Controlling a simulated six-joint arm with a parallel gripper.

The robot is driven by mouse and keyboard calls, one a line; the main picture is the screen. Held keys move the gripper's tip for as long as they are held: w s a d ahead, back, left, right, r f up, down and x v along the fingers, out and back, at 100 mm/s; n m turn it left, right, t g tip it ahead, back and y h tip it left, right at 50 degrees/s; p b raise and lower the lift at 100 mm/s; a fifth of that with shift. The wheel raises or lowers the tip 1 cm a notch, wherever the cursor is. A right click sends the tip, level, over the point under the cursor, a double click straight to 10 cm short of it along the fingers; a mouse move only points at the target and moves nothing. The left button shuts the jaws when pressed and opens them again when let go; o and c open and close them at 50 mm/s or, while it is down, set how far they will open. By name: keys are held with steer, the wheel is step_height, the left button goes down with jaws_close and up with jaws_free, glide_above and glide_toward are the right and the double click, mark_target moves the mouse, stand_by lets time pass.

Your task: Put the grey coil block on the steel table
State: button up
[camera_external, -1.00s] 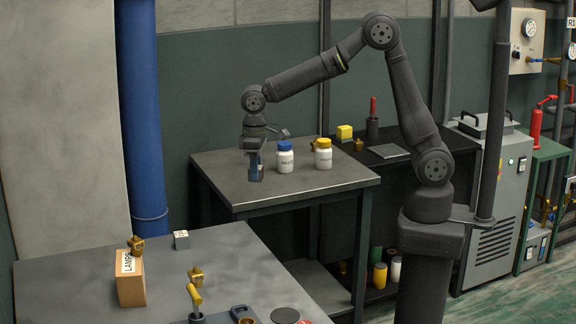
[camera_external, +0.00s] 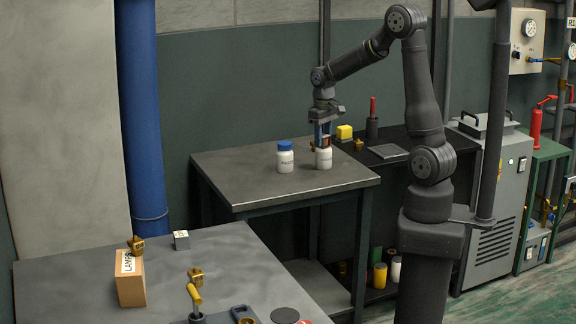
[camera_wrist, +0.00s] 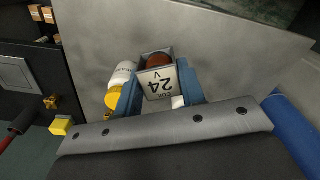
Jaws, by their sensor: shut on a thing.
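A grey coil block (camera_wrist: 159,76) with a white "24 V" label and a reddish-brown core sits between the blue fingers of my gripper (camera_wrist: 160,92). My gripper is shut on it. In the external view, my gripper (camera_external: 323,140) is low over the grey metal table (camera_external: 240,184), right at the yellow-capped white bottle (camera_external: 324,160). The fingers hide that bottle's cap and most of the block. I cannot tell whether the block touches the table. In the wrist view, the yellow-capped bottle (camera_wrist: 123,73) is just left of the block.
A blue-capped bottle (camera_external: 285,159) stands left of my gripper. A yellow cube (camera_external: 344,132) and a brass fitting (camera_external: 359,145) are on the dark bench to the right. The front table holds a small labelled grey block (camera_external: 181,240) and a carton (camera_external: 130,280). The metal table's left half is clear.

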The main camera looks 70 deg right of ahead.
steer(key=s+d+f+m, duration=0.1)
steer(key=s+d+m, duration=0.2)
steer(key=s+d, duration=0.55)
steer(key=s+d+m, duration=0.2)
steer(key=s+d, duration=0.4)
steer(key=s, duration=0.6)
glide_above(357, 172)
step_height(357, 172, down, 7)
steer(key=shift+a+f, duration=0.1)
steer(key=shift+a, duration=0.05)
steer(key=shift+f, duration=2)
steer(key=shift+f, duration=0.15)
steer(key=o, duration=1.1)
steer(key=shift+c, duration=0.2)
step_height(357, 172, up, 12)
steer(key=shift+r, duration=0.2)
steer(key=shift+f, duration=0.1)
